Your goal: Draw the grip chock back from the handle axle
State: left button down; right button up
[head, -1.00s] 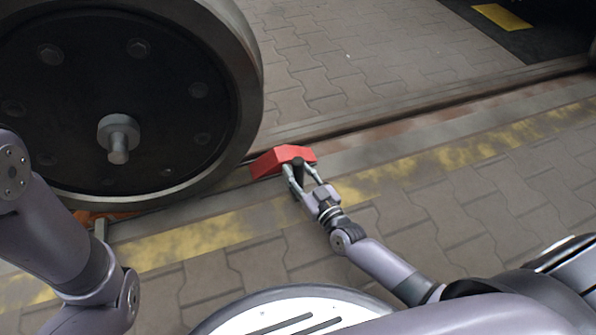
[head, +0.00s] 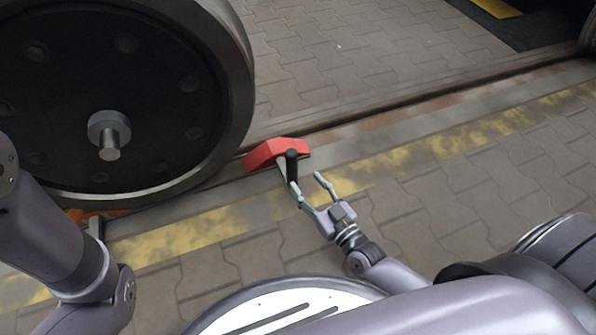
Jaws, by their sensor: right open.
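The red grip chock (head: 266,153) sits on the rail close to the right side of the large dark wheel (head: 165,75). Its black upright handle (head: 292,166) stands on the near side of the chock. My right gripper (head: 310,184) is open, with its fingers spread just below and right of the handle. The left finger is beside the handle's lower end; I cannot tell whether they touch. The wheel has a grey axle stub (head: 109,134) at its centre.
The rail (head: 400,110) runs from the wheel to the upper right, with a worn yellow line (head: 400,158) along its near side. Paving on both sides is clear. Another dark wheel edge (head: 588,35) shows at the top right. An orange piece (head: 95,214) lies under the large wheel.

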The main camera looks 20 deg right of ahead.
jog(key=shift+v, duration=1.8)
